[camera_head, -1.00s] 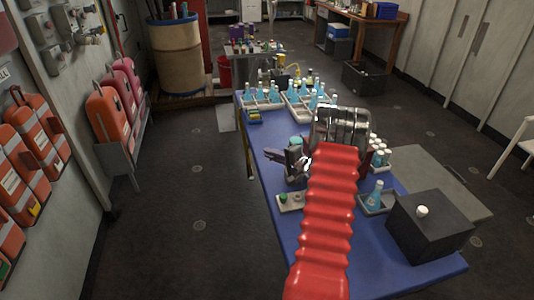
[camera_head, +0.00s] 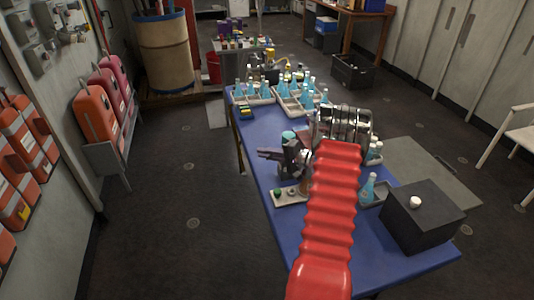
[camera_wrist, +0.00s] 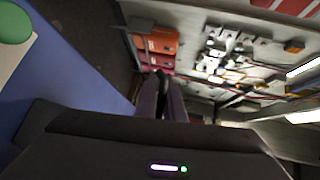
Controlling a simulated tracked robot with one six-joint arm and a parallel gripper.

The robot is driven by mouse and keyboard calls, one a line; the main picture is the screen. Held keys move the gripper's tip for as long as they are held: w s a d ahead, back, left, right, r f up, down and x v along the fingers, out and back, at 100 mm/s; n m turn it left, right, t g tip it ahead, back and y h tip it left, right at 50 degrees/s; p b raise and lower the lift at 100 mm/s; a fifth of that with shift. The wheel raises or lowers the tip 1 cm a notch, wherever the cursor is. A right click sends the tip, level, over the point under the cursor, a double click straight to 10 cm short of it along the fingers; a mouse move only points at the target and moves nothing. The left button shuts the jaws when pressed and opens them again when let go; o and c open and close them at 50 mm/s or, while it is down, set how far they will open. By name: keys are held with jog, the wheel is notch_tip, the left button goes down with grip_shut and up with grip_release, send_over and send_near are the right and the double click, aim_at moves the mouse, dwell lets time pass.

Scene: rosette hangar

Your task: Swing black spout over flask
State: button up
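My gripper (camera_head: 268,154) points left over the left edge of the blue table. Its two dark fingers (camera_wrist: 162,97) lie close together in the wrist view, with nothing seen between them. A flask of blue liquid (camera_head: 369,188) stands upright in a grey tray, right of my red arm sleeve and left of the black box (camera_head: 420,222), which has a white knob on top. My gripper is well to the left of this flask. I cannot make out a black spout; my arm hides part of the table.
A small tray (camera_head: 289,196) with a green-topped item lies below my gripper. Racks of blue flasks (camera_head: 254,94) stand at the table's far end. White-capped bottles (camera_head: 375,150) are partly hidden behind my arm. Orange cases (camera_head: 97,112) line the left wall. The floor left of the table is clear.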

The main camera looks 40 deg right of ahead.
jog(key=o, duration=0.4)
jog(key=shift+f, duration=0.25)
jog(key=shift+r, duration=0.1)
jog(key=shift+r, duration=0.15)
